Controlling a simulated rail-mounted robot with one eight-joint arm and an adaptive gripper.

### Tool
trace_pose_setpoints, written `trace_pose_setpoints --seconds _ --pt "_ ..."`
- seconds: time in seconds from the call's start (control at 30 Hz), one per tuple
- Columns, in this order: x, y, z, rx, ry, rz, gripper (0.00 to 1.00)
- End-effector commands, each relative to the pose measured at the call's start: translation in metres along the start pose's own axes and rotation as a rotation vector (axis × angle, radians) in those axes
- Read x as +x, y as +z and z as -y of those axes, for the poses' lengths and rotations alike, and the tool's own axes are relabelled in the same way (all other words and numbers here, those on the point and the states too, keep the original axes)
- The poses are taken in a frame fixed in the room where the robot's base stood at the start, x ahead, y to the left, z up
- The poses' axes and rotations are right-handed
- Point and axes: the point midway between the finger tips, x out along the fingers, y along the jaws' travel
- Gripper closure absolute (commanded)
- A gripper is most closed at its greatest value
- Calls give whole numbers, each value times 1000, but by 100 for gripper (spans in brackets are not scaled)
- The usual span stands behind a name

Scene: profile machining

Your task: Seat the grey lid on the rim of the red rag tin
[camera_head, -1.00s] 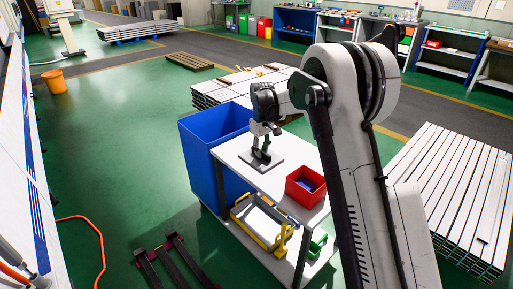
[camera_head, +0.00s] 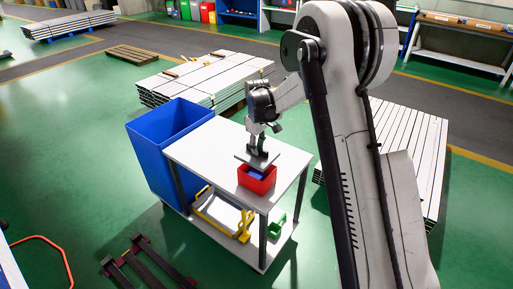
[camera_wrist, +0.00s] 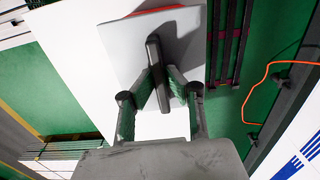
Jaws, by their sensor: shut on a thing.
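The grey lid (camera_head: 246,157) is a flat square plate with a dark bar handle. My gripper (camera_head: 257,152) is shut on that handle from above. In the wrist view the lid (camera_wrist: 117,45) lies below my gripper (camera_wrist: 159,82), with the dark handle (camera_wrist: 155,56) between the fingers. The red rag tin (camera_head: 257,186) stands on the white table. The lid is at the tin's back, overlapping its far side in the head view. Blue contents (camera_head: 256,174) show at the open front. A strip of the tin (camera_wrist: 160,10) shows past the lid's edge. The gap between lid and rim is unclear.
The white table (camera_head: 205,150) is otherwise clear on top. A blue bin (camera_head: 160,160) stands against its left side. A yellow-handled carrier (camera_head: 222,213) and a green item (camera_head: 277,225) sit on the lower shelf. Stacked profiles (camera_head: 200,80) lie behind.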

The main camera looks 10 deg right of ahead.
Motion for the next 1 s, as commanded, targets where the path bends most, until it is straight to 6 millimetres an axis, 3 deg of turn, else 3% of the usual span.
trace_pose_setpoints --seconds 0.27,0.8,1.0 --pt "2 0 0 0 0 0 100" --pt "44 0 0 0 0 0 100" --pt "50 0 0 0 0 0 100"
